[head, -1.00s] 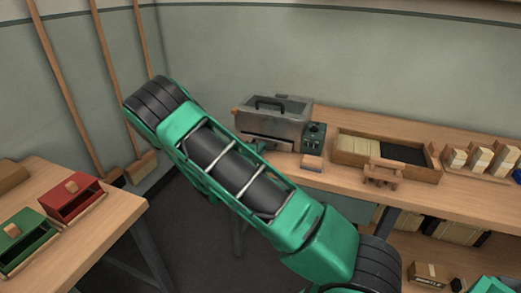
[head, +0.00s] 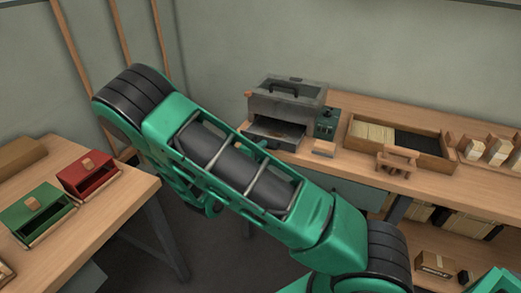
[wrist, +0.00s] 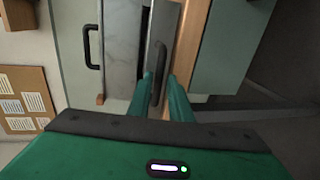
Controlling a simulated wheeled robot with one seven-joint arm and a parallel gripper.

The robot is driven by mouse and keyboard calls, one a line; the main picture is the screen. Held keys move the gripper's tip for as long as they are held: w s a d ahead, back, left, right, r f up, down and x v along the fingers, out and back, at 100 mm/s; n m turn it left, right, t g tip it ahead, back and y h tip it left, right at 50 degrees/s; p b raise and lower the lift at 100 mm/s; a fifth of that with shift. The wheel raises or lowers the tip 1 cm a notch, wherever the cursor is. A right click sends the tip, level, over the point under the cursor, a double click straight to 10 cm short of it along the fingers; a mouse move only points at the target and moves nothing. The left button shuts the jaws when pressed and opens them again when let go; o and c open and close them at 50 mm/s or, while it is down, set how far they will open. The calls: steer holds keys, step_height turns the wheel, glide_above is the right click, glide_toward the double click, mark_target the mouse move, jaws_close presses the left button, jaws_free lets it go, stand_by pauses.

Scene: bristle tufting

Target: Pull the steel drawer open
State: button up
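The steel box (head: 285,103) stands on the far bench with a dark handle on top. Its steel drawer (head: 277,130) sticks out part-way at the front, and its dark inside shows. In the wrist view, the drawer front (wrist: 160,30) stands apart from the box body (wrist: 122,50), with a dark gap between. In the head view my arm hides most of the gripper and the handle.
A green control box (head: 326,122) and a small wooden block (head: 324,148) sit right of the drawer. A wooden tray (head: 437,158) lies farther right. Green (head: 37,215) and red (head: 88,175) boxes stand on the left table. Dark floor lies between the benches.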

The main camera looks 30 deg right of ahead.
steer(key=shift+a, duration=0.1)
steer(key=v, duration=1)
steer(key=shift+s+a, duration=0.2)
steer(key=shift+d+r, duration=0.1)
steer(key=s+d+r+m+g+y, duration=0.35)
steer(key=s+d+m+g, duration=0.65)
steer(key=s+d, duration=0.35)
steer(key=s+a+r+m+y, duration=0.1)
steer(key=s+r+y, duration=0.3)
steer(key=s, duration=0.5)
steer(key=s+a+r+m+y, duration=0.1)
steer(key=s+r+m+y, duration=0.2)
steer(key=s+r+y, duration=0.2)
steer(key=s+r, duration=0.1)
steer(key=s, duration=0.2)
steer(key=shift+s, duration=0.4)
steer(key=shift+r, duration=0.1)
